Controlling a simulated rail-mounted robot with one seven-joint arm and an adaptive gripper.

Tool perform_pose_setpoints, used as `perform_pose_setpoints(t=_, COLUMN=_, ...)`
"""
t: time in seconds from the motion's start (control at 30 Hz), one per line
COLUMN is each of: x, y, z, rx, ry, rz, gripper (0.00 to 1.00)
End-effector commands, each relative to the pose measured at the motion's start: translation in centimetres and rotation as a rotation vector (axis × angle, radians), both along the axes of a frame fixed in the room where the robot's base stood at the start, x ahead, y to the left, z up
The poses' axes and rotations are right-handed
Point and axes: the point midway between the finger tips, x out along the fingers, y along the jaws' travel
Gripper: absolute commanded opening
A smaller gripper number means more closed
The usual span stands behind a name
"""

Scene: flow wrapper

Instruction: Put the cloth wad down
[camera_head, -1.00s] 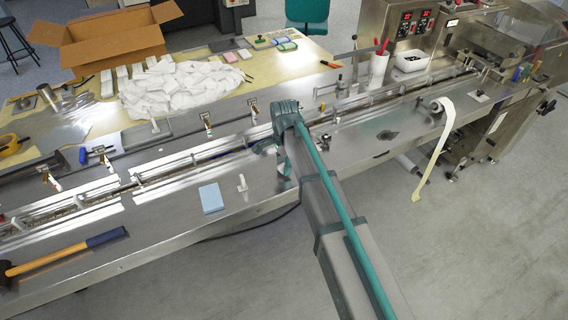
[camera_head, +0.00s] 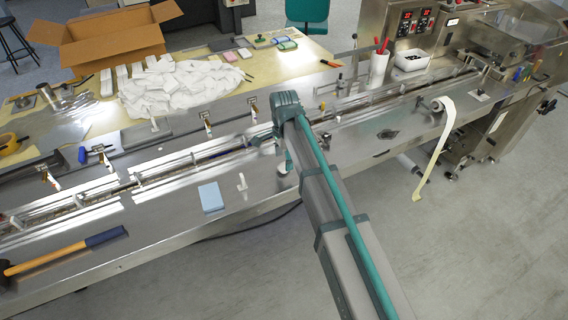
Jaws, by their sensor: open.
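My gripper (camera_head: 281,157) is over the front strip of the steel machine bed (camera_head: 335,160), right of the blue pad. Its jaws are open, pointing down, and partly hidden by my own wrist and arm. A small pale lump (camera_head: 283,169) shows just under the jaws, at the bed's front part. It looks like the cloth wad, but it is too small and too covered to be sure. I cannot tell whether the jaws touch it.
A blue pad (camera_head: 211,197), a small white upright piece (camera_head: 242,182) and a mallet (camera_head: 65,250) lie on the bed left of my gripper. A guide rail (camera_head: 190,160) runs behind. A paper strip (camera_head: 437,150) hangs at right. Bare steel lies right of my arm.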

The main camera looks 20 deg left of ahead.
Motion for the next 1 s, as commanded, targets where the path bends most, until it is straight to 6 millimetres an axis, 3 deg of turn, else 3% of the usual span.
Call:
perform_pose_setpoints(t=0.3, x=0.1, y=0.1, z=5.7, rx=0.001, ry=-0.003, rz=0.0, gripper=0.66)
perform_pose_setpoints(t=0.5, x=0.1, y=0.0, z=8.3, rx=0.001, ry=-0.001, rz=0.0, gripper=0.66)
perform_pose_setpoints(t=0.7, x=0.0, y=0.0, z=9.4, rx=0.0, ry=0.0, rz=0.0, gripper=0.66)
perform_pose_setpoints(t=1.0, x=0.0, y=0.0, z=9.5, rx=-0.001, ry=0.001, rz=0.0, gripper=0.66)
